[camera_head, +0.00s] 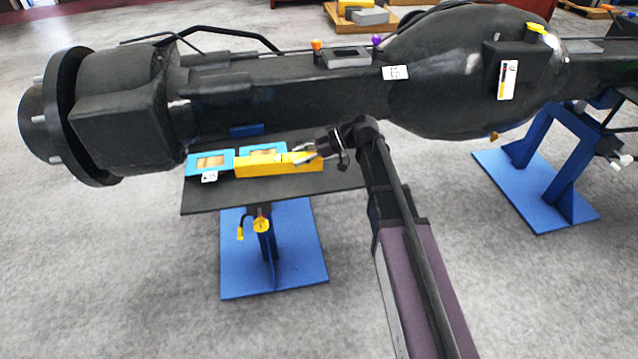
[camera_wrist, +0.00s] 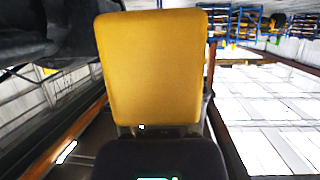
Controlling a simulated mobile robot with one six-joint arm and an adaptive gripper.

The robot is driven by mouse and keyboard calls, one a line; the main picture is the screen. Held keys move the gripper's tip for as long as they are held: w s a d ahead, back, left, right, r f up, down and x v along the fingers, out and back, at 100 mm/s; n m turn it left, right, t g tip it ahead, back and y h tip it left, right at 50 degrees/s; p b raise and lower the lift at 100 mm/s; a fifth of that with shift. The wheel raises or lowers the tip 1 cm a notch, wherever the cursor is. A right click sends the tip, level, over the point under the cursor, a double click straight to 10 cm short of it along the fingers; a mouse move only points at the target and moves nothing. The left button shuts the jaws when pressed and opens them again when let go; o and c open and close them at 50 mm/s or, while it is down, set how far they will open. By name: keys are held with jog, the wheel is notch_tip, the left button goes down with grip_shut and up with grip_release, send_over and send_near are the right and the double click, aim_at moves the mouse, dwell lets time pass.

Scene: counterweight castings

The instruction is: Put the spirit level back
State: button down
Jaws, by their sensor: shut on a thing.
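The spirit level (camera_head: 262,164) is a long yellow bar lying lengthwise over the dark shelf below the big casting. My gripper (camera_head: 312,153) is shut on its right end. In the wrist view the yellow spirit level (camera_wrist: 153,68) fills the middle, just beyond the dark gripper body. I cannot tell whether the level touches the shelf or hangs a little above it. A blue frame with a tan opening (camera_head: 195,161) is by the level's left end. A second blue frame (camera_head: 248,153) is behind the level and partly hidden by it.
The dark shelf (camera_head: 215,200) stands on a blue pedestal (camera_head: 232,262), with yellow items (camera_head: 261,225) hanging below. The large black axle-like casting (camera_head: 270,105) lies close above and behind my gripper. A blue stand (camera_head: 560,185) holds its right side. Grey floor in front is clear.

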jog(key=w+d+f+m+t+b, duration=0.1)
jog(key=w+d+f+t+b, duration=0.1)
jog(key=w+d, duration=0.5)
jog(key=w+d+f+m+t+b, duration=0.2)
jog(key=w+d, duration=0.6)
jog(key=d, duration=1.1)
notch_tip(320, 180, down, 3)
jog(key=shift+d+r+m+b, duration=0.2)
jog(key=shift+m+b, duration=0.1)
jog(key=shift+b, duration=0.55)
jog(key=shift+w, duration=0.1)
jog(key=s+a+f+b, duration=0.1)
jog(key=a, duration=1.3)
jog(key=shift+s+a+f, duration=0.15)
jog(key=shift+s+a, duration=0.05)
jog(key=shift+a, duration=0.15)
jog(key=shift+a, duration=0.1)
jog(key=shift+s+a+f+b, duration=0.1)
jog(key=shift+a+f+b, duration=0.2)
jog(key=shift+f+b, duration=0.7)
jog(key=shift+a+f+b, duration=0.25)
jog(key=shift+f+b, duration=0.6)
jog(key=shift+b, duration=0.2)
jog(key=shift+f+b, duration=0.6)
